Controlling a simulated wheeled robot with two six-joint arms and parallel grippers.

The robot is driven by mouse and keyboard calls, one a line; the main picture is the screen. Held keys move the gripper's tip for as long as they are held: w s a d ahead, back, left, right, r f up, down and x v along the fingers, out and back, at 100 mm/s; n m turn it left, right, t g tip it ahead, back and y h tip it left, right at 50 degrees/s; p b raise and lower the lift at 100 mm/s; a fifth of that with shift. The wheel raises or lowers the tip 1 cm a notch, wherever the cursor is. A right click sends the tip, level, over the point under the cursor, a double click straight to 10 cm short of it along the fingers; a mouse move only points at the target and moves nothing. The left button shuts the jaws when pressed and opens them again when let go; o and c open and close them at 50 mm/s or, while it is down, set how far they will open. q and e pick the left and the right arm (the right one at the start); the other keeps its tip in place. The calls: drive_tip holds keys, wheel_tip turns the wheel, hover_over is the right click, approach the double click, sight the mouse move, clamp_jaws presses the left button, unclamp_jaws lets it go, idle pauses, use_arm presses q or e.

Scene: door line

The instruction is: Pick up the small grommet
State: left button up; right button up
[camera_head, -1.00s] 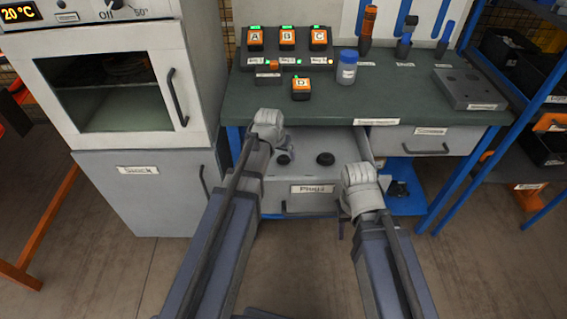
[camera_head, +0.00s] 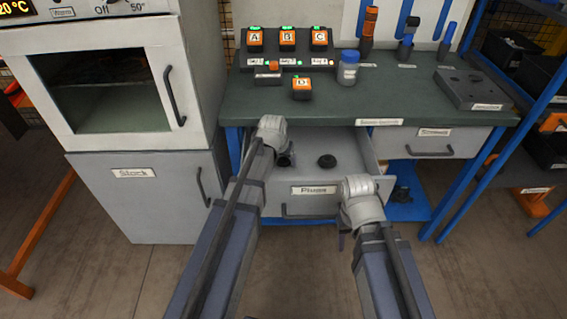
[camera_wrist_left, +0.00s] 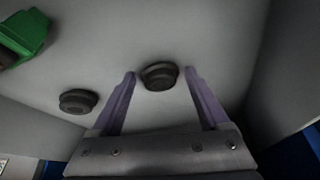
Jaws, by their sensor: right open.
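Two dark round grommets lie in the open drawer labelled Plugs (camera_head: 262,192). One grommet (camera_head: 327,161) is in clear view in the head view. The other shows only partly beside my left gripper (camera_head: 284,156). In the left wrist view my left gripper (camera_wrist_left: 160,73) is open, and a dark grommet (camera_wrist_left: 160,78) lies between and just beyond its fingertips. The second grommet (camera_wrist_left: 78,101) lies to the left, outside the fingers. I cannot tell for sure which is smaller. My right gripper (camera_head: 342,238) is open and empty in front of the drawer; its fingers are mostly hidden.
The green workbench top (camera_head: 410,100) is above the drawer, with a blue-capped jar (camera_head: 348,70) and lettered orange units. A closed drawer (camera_head: 445,144) is to the right. A grey cabinet (camera_head: 150,205) is at left. A green object (camera_wrist_left: 25,32) is at the wrist view's upper left.

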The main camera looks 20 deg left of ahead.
sight(284, 161)
use_arm(q)
drive_tip(key=c, duration=1.1)
drive_tip(key=shift+r, duration=0.1)
drive_tip(key=shift+d+r+p, duration=0.2)
drive_tip(key=shift+r+p, duration=0.35)
drive_tip(key=shift+p, duration=0.15)
wheel_tip(284, 161, up, 7)
drive_tip(key=p, duration=0.6)
drive_tip(key=shift+f, duration=0.2)
drive_tip(key=w+d, duration=0.2)
drive_tip(key=d, duration=0.7)
drive_tip(key=w+d, duration=0.2)
drive_tip(key=d, duration=0.8)
drive_tip(key=shift+f, duration=0.45)
drive_tip(key=shift+d, duration=0.1)
drive_tip(key=o, duration=0.8)
clamp_jaws()
